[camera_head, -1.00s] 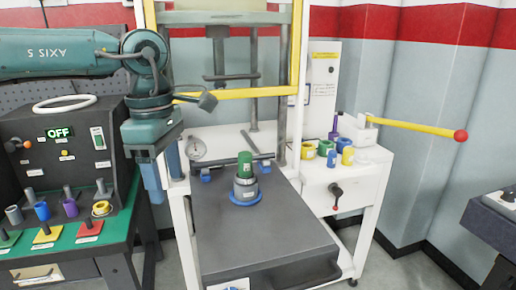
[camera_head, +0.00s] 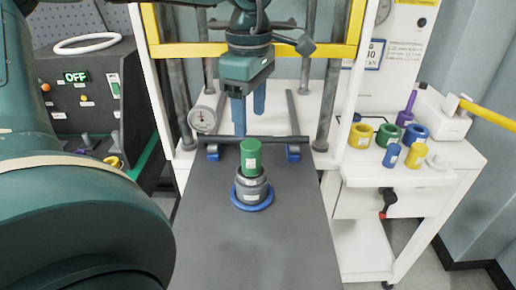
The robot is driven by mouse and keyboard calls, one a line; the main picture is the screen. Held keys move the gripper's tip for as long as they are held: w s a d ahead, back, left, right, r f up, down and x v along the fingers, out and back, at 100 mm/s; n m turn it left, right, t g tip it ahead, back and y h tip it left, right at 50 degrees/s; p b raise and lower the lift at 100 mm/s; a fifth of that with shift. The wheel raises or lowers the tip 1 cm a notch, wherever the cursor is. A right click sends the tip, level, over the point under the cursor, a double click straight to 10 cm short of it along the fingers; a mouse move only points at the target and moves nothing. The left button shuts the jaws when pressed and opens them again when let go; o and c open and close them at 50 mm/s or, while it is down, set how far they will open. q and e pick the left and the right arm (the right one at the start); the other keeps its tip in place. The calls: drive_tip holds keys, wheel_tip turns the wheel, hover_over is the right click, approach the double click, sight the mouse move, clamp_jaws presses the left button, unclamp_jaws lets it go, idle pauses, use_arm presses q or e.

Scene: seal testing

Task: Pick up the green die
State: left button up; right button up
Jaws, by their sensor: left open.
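The green die (camera_head: 250,157) is a green cylinder standing upright in a grey cup-like holder (camera_head: 250,188), which has a blue ring (camera_head: 253,203) around its base. They stand on the dark press table (camera_head: 250,255). My left gripper (camera_head: 248,122) hangs pointing down, just above and behind the green die in the picture. Its two blue fingers are apart with nothing between them. I cannot tell how far behind the die they are. My right gripper is out of view.
A yellow-and-white press frame (camera_head: 335,120) surrounds the gripper. Coloured rings and cylinders, such as a yellow ring (camera_head: 361,136), stand on the white side shelf (camera_head: 430,170). My arm fills the left. The dark table's front is clear.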

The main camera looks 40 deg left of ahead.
sight(251, 144)
use_arm(q)
wheel_tip(251, 144, down, 4)
drive_tip(key=shift+s+f, duration=0.1)
drive_tip(key=shift+f, duration=0.15)
drive_tip(key=shift+w+a+f+p, duration=0.1)
drive_tip(key=shift+f+p, duration=0.25)
drive_tip(key=shift+f, duration=1.1)
drive_tip(key=shift+w+f+p, duration=0.1)
drive_tip(key=shift+f+p, duration=0.2)
drive_tip(key=shift+f, duration=1.15)
drive_tip(key=shift+c, duration=0.4)
drive_tip(key=c, duration=1.2)
drive_tip(key=shift+r, duration=0.1)
